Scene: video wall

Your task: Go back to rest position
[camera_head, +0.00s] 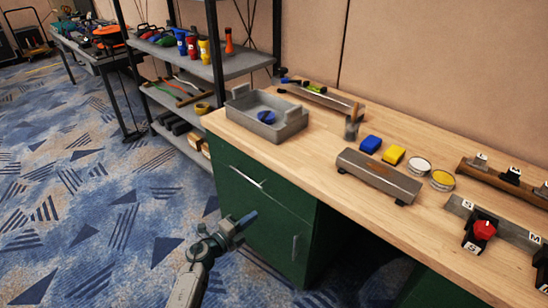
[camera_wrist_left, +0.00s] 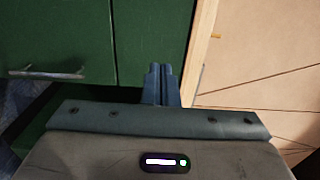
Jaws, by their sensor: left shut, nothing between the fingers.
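My left gripper (camera_head: 248,218) is in the lower middle of the head view, in front of the green cabinet (camera_head: 270,215) and below the wooden worktop (camera_head: 320,165). It is shut and empty, apart from the bench. Its closed fingers also show in the left wrist view (camera_wrist_left: 161,85), with green cabinet doors (camera_wrist_left: 150,40) beyond them. My right gripper is not in either view.
On the worktop stand a grey tray (camera_head: 240,112) with a blue item in it, a grey metal block (camera_head: 378,178), blue (camera_head: 371,144) and yellow (camera_head: 393,155) pieces, and two round tins. Grey shelves (camera_head: 240,64) stand behind left. Carpet (camera_head: 90,210) at left is clear.

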